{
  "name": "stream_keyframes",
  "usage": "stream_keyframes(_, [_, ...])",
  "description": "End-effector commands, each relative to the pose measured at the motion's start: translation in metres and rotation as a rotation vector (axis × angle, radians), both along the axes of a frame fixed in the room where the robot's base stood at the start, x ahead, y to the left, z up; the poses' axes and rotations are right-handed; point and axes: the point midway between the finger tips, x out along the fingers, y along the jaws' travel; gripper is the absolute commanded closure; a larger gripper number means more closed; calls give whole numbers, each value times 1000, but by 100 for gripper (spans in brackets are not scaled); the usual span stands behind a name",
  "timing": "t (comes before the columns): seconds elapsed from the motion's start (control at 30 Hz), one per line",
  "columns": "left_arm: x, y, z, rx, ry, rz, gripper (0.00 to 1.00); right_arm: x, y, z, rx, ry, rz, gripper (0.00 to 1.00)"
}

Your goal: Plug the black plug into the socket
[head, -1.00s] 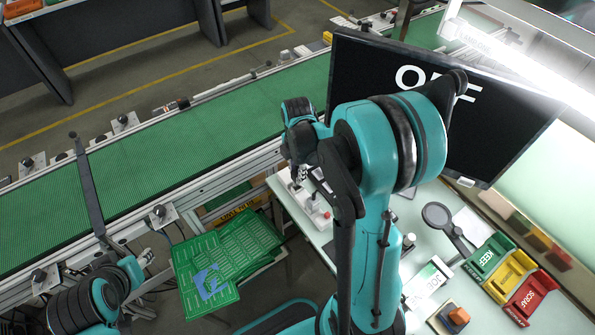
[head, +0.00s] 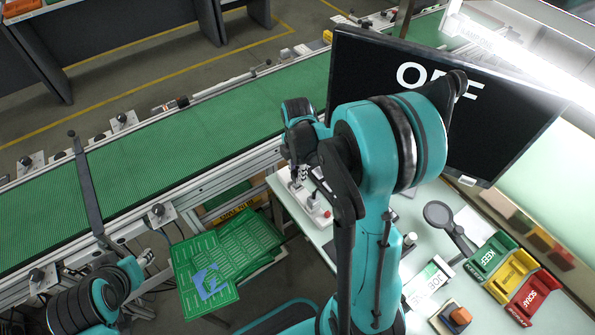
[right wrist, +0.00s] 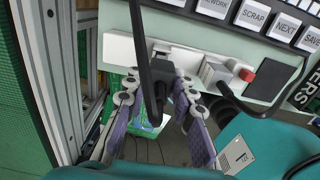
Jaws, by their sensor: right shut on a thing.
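My right gripper (right wrist: 158,88) is shut on the black plug (right wrist: 178,62), which shows between its fingertips in the right wrist view. The plug overlaps the white socket strip (right wrist: 122,49); I cannot tell whether it is inserted or only in front of it. A dark cable or bar crosses the picture in front of the fingers. In the head view, the white socket unit (head: 318,214) lies on the bench's left edge, beneath my right gripper (head: 299,174), which is small and partly hidden there.
The monitor (head: 360,85) behind my right arm shows letters that look like OFF. A green conveyor (head: 180,135) runs along the left. KEEP and SCRAP bins, a magnifier (head: 440,215) and a red button (right wrist: 246,74) are on the bench. Green boards (head: 190,262) lie lower left.

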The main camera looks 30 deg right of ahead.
Motion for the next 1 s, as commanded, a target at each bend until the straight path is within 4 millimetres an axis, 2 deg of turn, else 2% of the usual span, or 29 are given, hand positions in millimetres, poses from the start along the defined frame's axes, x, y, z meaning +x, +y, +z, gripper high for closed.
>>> stream_keyframes(1.0, [0,0,-23,0,0,0,60,0,0,-26,0,0,0,100])
